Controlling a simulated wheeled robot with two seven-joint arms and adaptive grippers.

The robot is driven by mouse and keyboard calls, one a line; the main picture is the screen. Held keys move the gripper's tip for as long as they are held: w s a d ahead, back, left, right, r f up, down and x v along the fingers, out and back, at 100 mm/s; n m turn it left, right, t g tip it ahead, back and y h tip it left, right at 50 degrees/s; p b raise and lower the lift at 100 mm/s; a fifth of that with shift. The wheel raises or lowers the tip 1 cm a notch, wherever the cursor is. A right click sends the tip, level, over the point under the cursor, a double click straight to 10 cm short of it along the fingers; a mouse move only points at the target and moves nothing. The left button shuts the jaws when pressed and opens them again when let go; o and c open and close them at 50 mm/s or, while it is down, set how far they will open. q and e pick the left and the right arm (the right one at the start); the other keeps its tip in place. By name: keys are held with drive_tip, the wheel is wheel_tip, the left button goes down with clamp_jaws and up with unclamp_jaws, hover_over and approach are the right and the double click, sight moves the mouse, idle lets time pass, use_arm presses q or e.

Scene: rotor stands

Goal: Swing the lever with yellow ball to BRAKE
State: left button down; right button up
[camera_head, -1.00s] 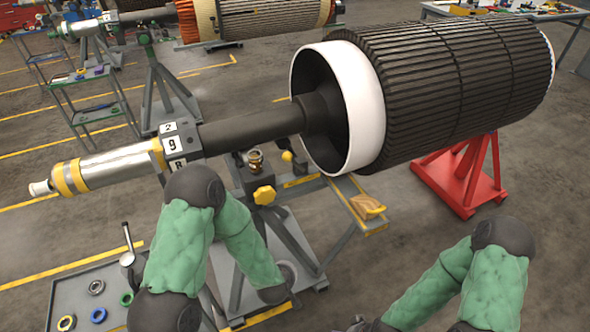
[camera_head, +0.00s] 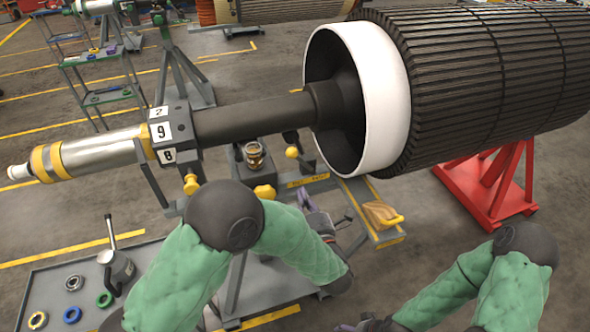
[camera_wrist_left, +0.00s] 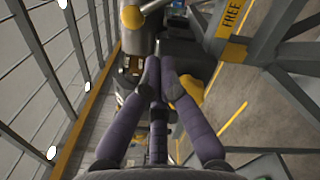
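The lever's yellow ball (camera_head: 292,152) shows in the head view beside the stand, just left of the white rotor ring. A yellow label strip (camera_head: 308,181) lies below it, too small to read there. In the left wrist view a yellow plate (camera_wrist_left: 232,22) reads FREE; I see no BRAKE lettering. My left gripper (camera_head: 318,212) is below and right of the ball, apart from it. Its purple fingers (camera_wrist_left: 160,70) converge with tips close together and nothing visible between them. My right gripper (camera_head: 366,324) is mostly cut off at the bottom edge.
A yellow star knob (camera_head: 265,192) and a brass-coloured fitting (camera_head: 254,155) sit left of the ball. The rotor shaft (camera_head: 250,117) passes above. A wooden-looking block (camera_head: 380,213) lies on a side arm. A tray (camera_head: 40,279) with rings stands lower left.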

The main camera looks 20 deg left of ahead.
sight(301, 161)
use_arm(q)
drive_tip(key=shift+a, duration=0.1)
drive_tip(key=b+x, duration=0.2)
drive_tip(key=x, duration=0.8)
idle(0.5)
drive_tip(key=shift+w+d+r+m, duration=0.15)
drive_tip(key=shift+d+m, duration=0.1)
drive_tip(key=shift+m, duration=0.55)
drive_tip(key=shift+d+r+m, duration=0.1)
drive_tip(key=shift+r+m, duration=0.05)
drive_tip(key=shift+m, duration=0.25)
